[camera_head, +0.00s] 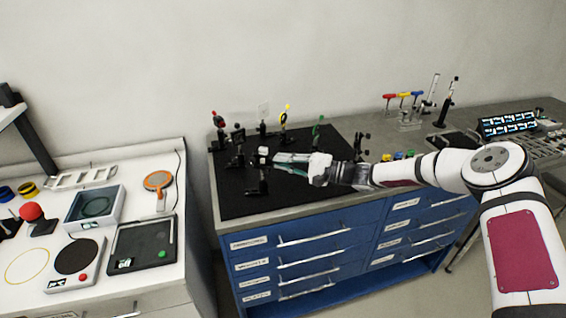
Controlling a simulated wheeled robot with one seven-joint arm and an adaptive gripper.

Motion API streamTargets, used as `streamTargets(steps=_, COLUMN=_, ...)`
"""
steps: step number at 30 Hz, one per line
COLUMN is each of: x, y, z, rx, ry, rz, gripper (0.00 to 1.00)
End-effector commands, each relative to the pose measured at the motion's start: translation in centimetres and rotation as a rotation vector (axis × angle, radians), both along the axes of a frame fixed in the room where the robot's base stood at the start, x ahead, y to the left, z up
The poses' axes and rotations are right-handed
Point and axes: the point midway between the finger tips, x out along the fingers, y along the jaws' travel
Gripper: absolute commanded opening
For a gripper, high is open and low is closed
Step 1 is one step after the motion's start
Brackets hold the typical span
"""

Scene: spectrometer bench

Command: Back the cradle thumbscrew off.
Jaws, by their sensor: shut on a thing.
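My gripper (274,158) reaches in from the right, low over the black breadboard (290,196), with its fingers pointing left. Its jaws are shut on a small part among the optical mounts, which I take to be the cradle thumbscrew. The thumbscrew itself is hidden by the fingers and too small to make out. A small white cube (263,151) on a dark mount stands right at the fingertips. I cannot tell whether it touches them.
A black mount (258,187) stands in front. The breadboard's front right is clear. Hex keys (402,97) stand behind my arm. A white bench (92,250) with instruments is at left.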

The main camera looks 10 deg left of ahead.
Motion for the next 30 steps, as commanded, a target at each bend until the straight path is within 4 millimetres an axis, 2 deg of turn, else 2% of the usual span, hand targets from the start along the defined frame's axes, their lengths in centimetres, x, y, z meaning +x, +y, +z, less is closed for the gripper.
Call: streamTargets(steps=30, x=0.02, y=-0.13, z=0.09, rx=-0.057, ry=-0.917, rz=-0.002, gripper=0.00)
